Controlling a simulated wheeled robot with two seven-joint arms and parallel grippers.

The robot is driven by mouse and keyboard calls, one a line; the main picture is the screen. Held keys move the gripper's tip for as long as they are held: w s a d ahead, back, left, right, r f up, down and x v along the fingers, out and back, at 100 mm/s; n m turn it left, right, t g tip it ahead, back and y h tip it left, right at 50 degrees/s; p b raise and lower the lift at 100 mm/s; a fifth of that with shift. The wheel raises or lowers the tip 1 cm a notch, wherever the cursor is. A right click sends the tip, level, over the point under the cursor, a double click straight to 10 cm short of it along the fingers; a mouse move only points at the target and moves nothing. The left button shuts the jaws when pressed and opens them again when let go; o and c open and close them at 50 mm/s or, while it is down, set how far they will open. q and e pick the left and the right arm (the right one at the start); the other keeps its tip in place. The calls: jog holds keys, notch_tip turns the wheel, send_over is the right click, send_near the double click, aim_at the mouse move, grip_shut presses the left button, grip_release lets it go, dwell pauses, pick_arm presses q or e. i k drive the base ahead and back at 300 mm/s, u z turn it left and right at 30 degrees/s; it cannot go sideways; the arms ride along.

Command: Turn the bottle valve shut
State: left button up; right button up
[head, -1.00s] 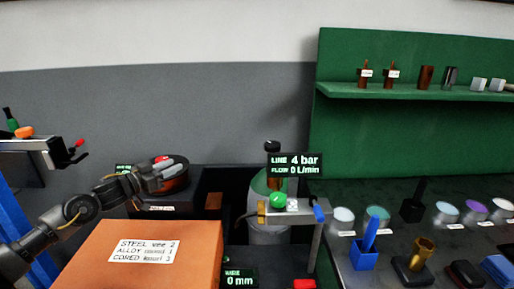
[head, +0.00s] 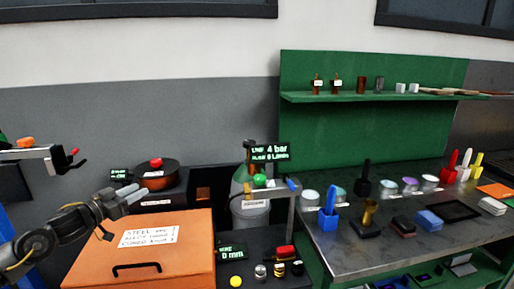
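The gas bottle (head: 238,212) stands upright behind the workbench gear, grey below with a green shoulder. A dark valve top (head: 249,146) shows above it, partly hidden by the display (head: 270,153), which reads LINE 4 bar; its lower line is too small to read surely. A round green knob (head: 260,181) and a blue knob (head: 293,185) sit on the fittings in front of the bottle. My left gripper (head: 136,191) is over the back left of the orange box, well left of the bottle and apart from it. Its finger gap is unclear. My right gripper is out of view.
The orange box (head: 189,254) with a handle fills the front left. A dark pot-like spool with a red knob (head: 155,163) stands behind my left gripper. A lower display (head: 232,253) reads 0 mm. The right bench (head: 345,262) carries cups and tools below a green shelf (head: 340,97).

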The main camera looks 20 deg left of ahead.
aim_at(246, 143)
jog(key=z, duration=0.4)
jog(key=i, duration=1)
